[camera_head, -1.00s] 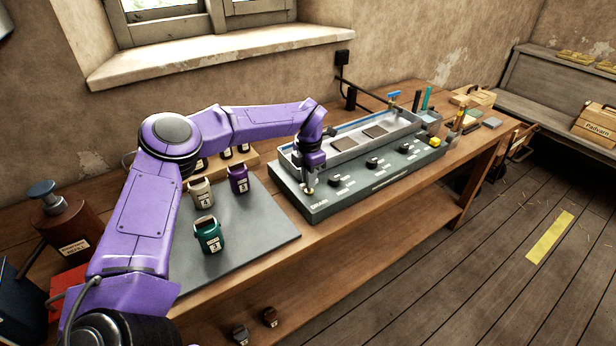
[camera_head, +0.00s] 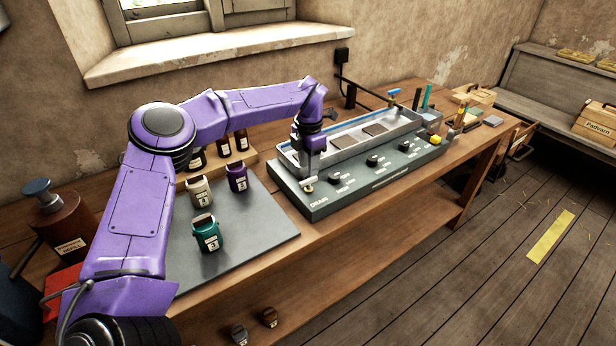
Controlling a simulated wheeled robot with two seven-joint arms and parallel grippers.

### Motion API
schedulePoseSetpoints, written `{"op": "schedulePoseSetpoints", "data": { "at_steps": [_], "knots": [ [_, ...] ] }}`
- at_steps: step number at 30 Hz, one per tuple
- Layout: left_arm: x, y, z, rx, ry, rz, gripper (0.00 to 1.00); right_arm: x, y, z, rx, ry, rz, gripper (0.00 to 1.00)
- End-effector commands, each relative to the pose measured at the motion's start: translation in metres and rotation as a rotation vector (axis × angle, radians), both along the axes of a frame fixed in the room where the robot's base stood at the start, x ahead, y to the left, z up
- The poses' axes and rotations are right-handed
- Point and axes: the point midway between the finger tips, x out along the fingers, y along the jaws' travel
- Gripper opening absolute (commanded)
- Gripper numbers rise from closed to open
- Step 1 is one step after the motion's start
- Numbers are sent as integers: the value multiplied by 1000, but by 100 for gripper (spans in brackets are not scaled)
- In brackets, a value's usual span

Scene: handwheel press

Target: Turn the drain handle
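The grey control unit (camera_head: 345,196) stands on the bench with a long metal trough (camera_head: 345,142) behind its front panel. The drain handle (camera_head: 308,187) is a small pale knob at the panel's left end, beside the "DRAIN" label. My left gripper (camera_head: 312,176) points down just above and behind the handle, and the handle shows below its tips. I cannot tell from this view whether they touch, or whether the fingers are open or shut. My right gripper is not in view.
Several dark knobs (camera_head: 373,161) line the panel to the right. Small labelled jars, including a green one (camera_head: 206,235), stand on a grey mat (camera_head: 250,238) to the left. Dark bottles (camera_head: 222,146) stand behind it. The bench front edge is clear.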

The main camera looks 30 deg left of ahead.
Motion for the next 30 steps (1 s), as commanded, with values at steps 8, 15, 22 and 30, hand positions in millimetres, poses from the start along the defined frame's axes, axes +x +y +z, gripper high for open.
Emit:
{"op": "schedulePoseSetpoints", "data": {
  "at_steps": [8, 15, 22, 30],
  "knots": [
    [1, -1, 51, -1, 1, -1, 38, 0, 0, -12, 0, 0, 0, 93],
    [1, -1, 58, -2, 4, -1, 38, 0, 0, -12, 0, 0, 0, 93],
    [1, -1, 58, -1, 4, -2, 38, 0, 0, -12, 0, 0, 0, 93],
    [1, -1, 86, -1, 3, -2, 38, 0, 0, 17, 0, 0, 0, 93]
  ]
}}
